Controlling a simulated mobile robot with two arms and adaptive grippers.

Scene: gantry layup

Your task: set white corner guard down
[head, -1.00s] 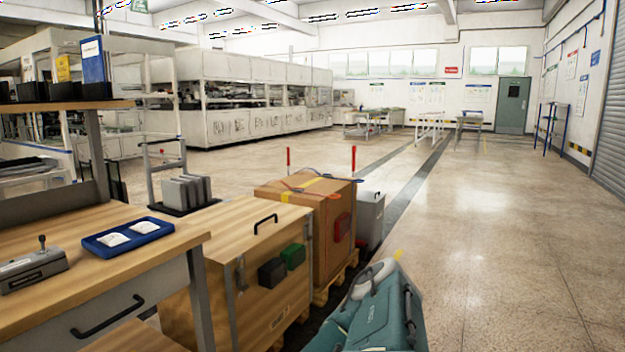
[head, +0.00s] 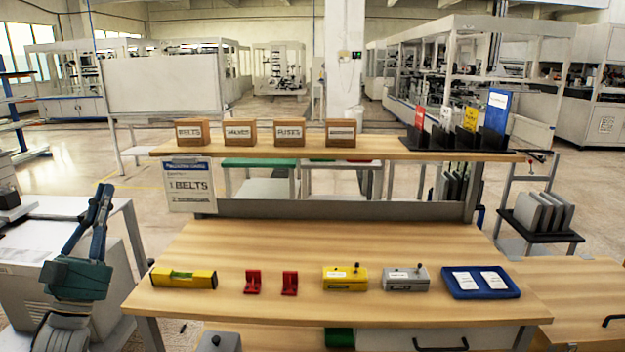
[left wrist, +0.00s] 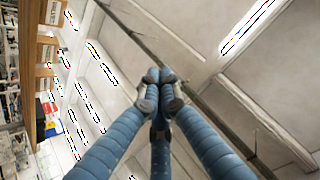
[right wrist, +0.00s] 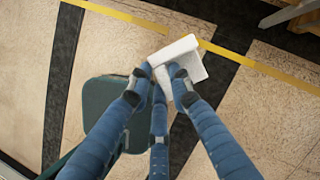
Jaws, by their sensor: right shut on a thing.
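The white corner guard (right wrist: 186,50) shows only in the right wrist view, an L-shaped piece with two flat faces. My right gripper (right wrist: 163,73) is shut on it and holds it above the speckled floor. The right gripper is out of the head view. My left gripper (head: 104,190) is raised at the left of the workbench in the head view, fingers pointing up. In the left wrist view the left gripper (left wrist: 160,76) has its fingertips together with nothing between them.
The wooden workbench (head: 300,242) holds a yellow level (head: 183,278), two red brackets (head: 253,282), a yellow block (head: 345,278), a grey block (head: 405,278) and a blue tray (head: 480,282). Its shelf (head: 290,153) carries labelled boxes.

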